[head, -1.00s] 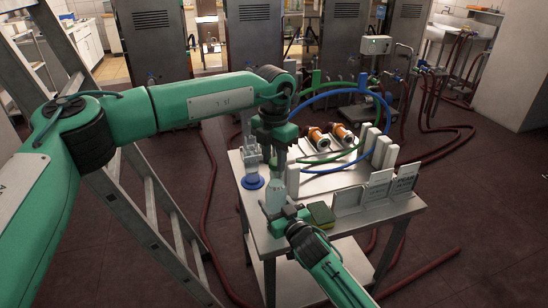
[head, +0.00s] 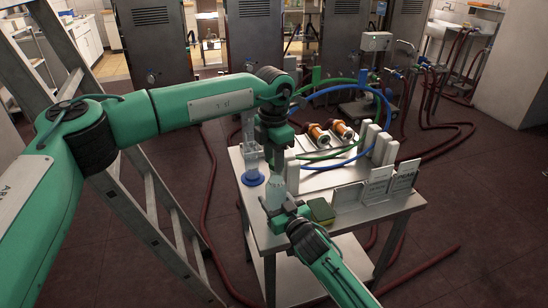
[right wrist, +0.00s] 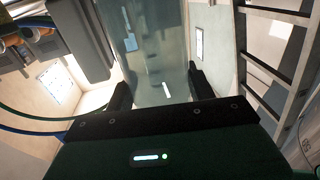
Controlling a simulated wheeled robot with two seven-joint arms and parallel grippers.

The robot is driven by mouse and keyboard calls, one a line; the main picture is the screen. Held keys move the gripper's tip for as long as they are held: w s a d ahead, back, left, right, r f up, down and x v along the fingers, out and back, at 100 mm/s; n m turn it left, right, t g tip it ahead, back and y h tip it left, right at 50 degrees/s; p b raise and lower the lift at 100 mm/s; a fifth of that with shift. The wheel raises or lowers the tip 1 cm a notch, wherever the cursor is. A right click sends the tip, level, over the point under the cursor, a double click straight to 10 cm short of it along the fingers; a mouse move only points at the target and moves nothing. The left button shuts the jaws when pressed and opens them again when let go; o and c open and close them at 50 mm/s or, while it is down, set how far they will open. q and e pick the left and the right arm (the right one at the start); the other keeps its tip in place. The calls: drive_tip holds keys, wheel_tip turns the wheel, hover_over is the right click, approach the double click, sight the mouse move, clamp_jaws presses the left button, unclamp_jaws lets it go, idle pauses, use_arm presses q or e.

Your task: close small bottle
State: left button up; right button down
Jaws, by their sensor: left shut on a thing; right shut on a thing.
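The small bottle (head: 275,193) is clear and pale, and stands upright over the near left part of the table. My right gripper (head: 277,210) is shut around its lower body. The bottle also shows as a see-through column between the fingers in the right wrist view (right wrist: 160,65). My left gripper (head: 274,160) points down right above the bottle's neck. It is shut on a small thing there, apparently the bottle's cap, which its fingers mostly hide. I cannot tell whether cap and neck touch.
A clear container on a blue round base (head: 253,179) stands close left of the bottle. A green and yellow sponge (head: 321,211) lies right of my right gripper. A ladder (head: 150,190) stands left.

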use_arm(q)
drive_tip(key=m, duration=0.3)
drive_tip(key=shift+w, duration=0.15)
drive_tip(key=m, duration=0.4)
drive_tip(key=shift+w+a+m, duration=0.1)
drive_tip(key=shift+w+m, duration=0.05)
drive_tip(key=shift+m, duration=0.25)
drive_tip(key=m, duration=0.4)
drive_tip(key=shift+w, duration=0.2)
drive_tip(key=m, duration=0.5)
drive_tip(key=shift+w, duration=0.15)
drive_tip(key=m, duration=0.3)
drive_tip(key=shift+d, duration=0.25)
drive_tip(key=m, duration=0.4)
drive_tip(key=shift+d+m, duration=0.2)
drive_tip(key=shift+m, duration=0.2)
drive_tip(key=m, duration=0.4)
drive_tip(key=shift+d+m, duration=0.15)
drive_tip(key=shift+m, duration=0.15)
drive_tip(key=m, duration=0.3)
drive_tip(key=shift+d, duration=0.1)
